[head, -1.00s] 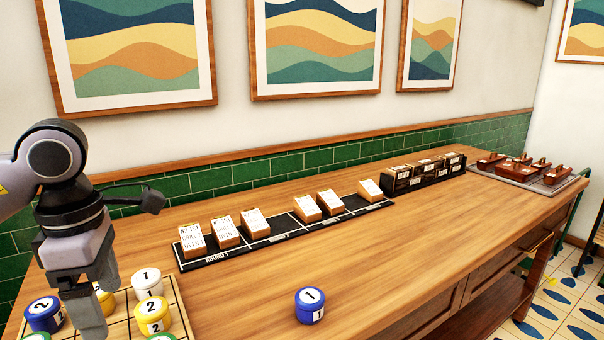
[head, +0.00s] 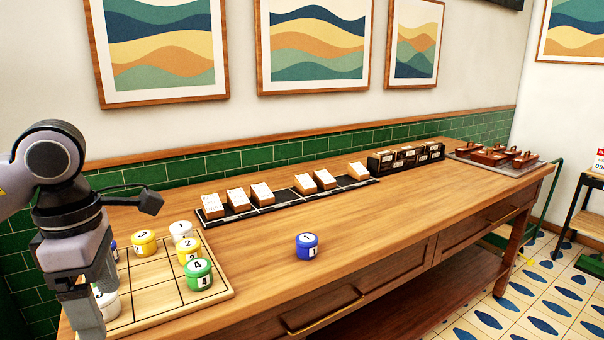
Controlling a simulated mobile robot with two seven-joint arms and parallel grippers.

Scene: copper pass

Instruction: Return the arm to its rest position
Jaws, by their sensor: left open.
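My left arm comes in from the left edge of the head view. My left gripper (head: 92,305) points down at the front left, in front of the left part of the wooden grid board (head: 220,293), and its fingers show no held thing. The arm hides part of the board and some of the pots on it. My right gripper is out of the picture.
On the board stand yellow (head: 144,243), white (head: 181,232) and green (head: 199,273) numbered pots. A blue pot (head: 307,246) stands alone mid-table. A black card rack (head: 290,194), dark boxes (head: 405,158) and a tray (head: 540,162) line the back. The table's front right is clear.

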